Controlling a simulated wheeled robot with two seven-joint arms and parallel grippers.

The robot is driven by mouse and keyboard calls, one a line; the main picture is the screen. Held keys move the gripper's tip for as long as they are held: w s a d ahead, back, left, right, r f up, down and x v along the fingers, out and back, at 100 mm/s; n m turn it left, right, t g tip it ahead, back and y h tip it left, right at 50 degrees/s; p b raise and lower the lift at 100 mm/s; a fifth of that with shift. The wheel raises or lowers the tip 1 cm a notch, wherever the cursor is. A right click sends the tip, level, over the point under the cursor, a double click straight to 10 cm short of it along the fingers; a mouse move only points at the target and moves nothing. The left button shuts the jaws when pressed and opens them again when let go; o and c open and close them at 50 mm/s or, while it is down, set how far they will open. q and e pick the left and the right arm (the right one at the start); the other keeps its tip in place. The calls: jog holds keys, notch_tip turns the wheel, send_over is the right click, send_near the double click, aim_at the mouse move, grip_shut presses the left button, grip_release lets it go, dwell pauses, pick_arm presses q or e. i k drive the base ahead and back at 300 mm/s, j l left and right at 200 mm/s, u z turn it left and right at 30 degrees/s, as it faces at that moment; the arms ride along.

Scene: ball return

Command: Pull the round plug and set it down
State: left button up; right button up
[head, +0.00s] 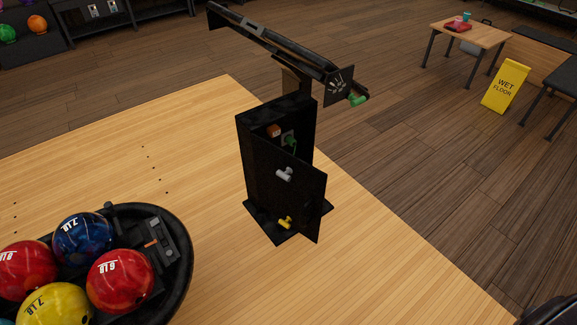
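A black cabinet (262,185) stands on the light wood lane, its door (303,190) swung part way open. Inside its upper part I see a small orange-brown piece (273,130) and a green piece (292,142) on a grey mount. The door carries a silver knob-like handle (285,174), and a yellow piece (285,222) shows near its bottom. Another green piece (357,99) hangs at the end of the black beam above. I cannot tell which piece is the round plug. Neither gripper is in view.
A ball return (180,255) with several bowling balls fills the lower left. A black beam (270,45) overhangs the cabinet. A yellow wet-floor sign (505,86) and a small table (468,35) stand at upper right.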

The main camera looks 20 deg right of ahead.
aim_at(290, 139)
jog(key=i+l, duration=0.3)
jog(key=i, duration=0.25)
jog(key=i+l, duration=0.3)
jog(key=i, duration=0.25)
